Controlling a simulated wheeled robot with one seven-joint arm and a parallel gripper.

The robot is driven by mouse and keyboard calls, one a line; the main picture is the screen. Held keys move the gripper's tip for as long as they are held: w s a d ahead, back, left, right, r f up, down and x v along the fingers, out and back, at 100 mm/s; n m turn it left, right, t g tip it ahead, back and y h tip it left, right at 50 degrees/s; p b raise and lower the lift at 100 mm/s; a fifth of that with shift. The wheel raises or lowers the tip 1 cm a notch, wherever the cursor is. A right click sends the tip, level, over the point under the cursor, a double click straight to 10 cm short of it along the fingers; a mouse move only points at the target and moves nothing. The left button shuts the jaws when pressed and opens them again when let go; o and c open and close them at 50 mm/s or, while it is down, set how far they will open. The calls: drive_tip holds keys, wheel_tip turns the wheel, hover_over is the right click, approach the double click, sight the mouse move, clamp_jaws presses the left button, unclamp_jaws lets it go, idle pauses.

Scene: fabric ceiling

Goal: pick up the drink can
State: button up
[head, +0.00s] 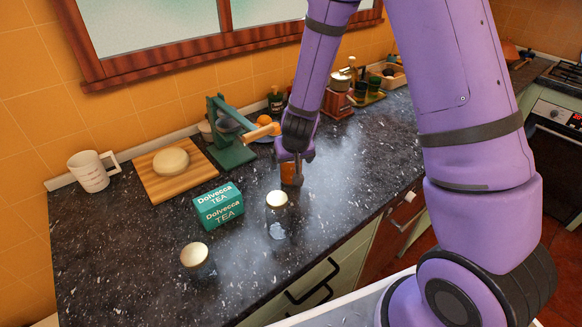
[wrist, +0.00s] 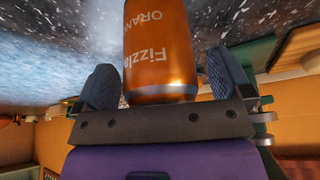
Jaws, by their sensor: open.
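The drink can (wrist: 158,50) is orange, with "Fizzla ORAN" lettering, and stands on the dark speckled counter.
A glass jar with a pale lid (head: 277,213) stands just in front of the can. A teal tea box (head: 218,207), a small lidded jar (head: 195,258) and a green stand (head: 228,150) are to the left. The counter right of the can is clear.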

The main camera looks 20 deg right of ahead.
drive_tip(key=c, duration=1)
drive_tip(key=shift+r, duration=0.1)
